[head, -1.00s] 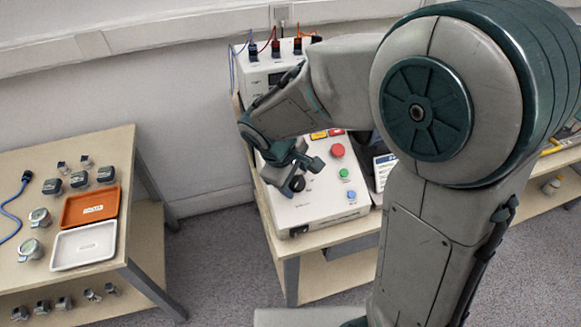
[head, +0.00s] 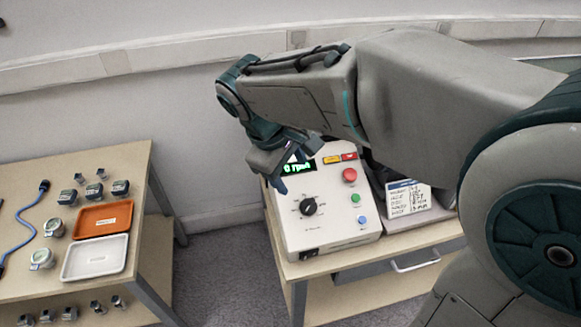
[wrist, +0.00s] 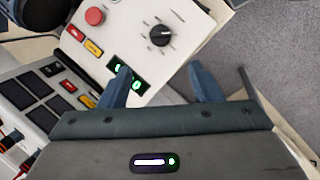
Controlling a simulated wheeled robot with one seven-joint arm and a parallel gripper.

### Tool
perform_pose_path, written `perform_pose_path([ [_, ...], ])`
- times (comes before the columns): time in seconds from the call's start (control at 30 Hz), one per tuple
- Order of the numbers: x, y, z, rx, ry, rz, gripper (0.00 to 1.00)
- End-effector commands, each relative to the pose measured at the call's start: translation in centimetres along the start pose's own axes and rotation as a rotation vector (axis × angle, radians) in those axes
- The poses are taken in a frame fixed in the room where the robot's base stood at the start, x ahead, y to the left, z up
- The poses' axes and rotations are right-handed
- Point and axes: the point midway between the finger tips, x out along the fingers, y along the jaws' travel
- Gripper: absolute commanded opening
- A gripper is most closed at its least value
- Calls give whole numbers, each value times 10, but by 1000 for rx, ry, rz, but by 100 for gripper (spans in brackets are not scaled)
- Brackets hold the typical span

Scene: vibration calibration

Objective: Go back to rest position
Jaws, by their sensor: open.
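My gripper (head: 281,183) is raised over the back left part of the white control box, in front of its green display. In the wrist view my gripper (wrist: 160,85) shows two blue fingers spread apart with nothing between them. The control box (head: 335,225) has a black dial (head: 308,207), a red button (head: 349,175), a green button and a blue button. Its lit green display (head: 298,167) is partly hidden by my gripper. The box also shows in the wrist view (wrist: 135,40), with the dial clear of the fingers.
A wooden table (head: 150,280) at left holds an orange tray (head: 103,219), a white tray (head: 95,257), several small sensors and a blue cable (head: 33,225). Floor (head: 222,262) is clear between the tables.

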Motion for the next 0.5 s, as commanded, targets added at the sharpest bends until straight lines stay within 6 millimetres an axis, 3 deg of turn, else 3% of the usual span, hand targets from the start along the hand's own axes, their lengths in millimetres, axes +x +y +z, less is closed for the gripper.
perform_pose_path([
  [0.33, 1, 1, 3, 11, 1, -2, 58],
  [0.43, 5, 6, 19, 81, 8, -16, 58],
  [0.5, 11, 10, 40, 180, 16, -37, 58],
])
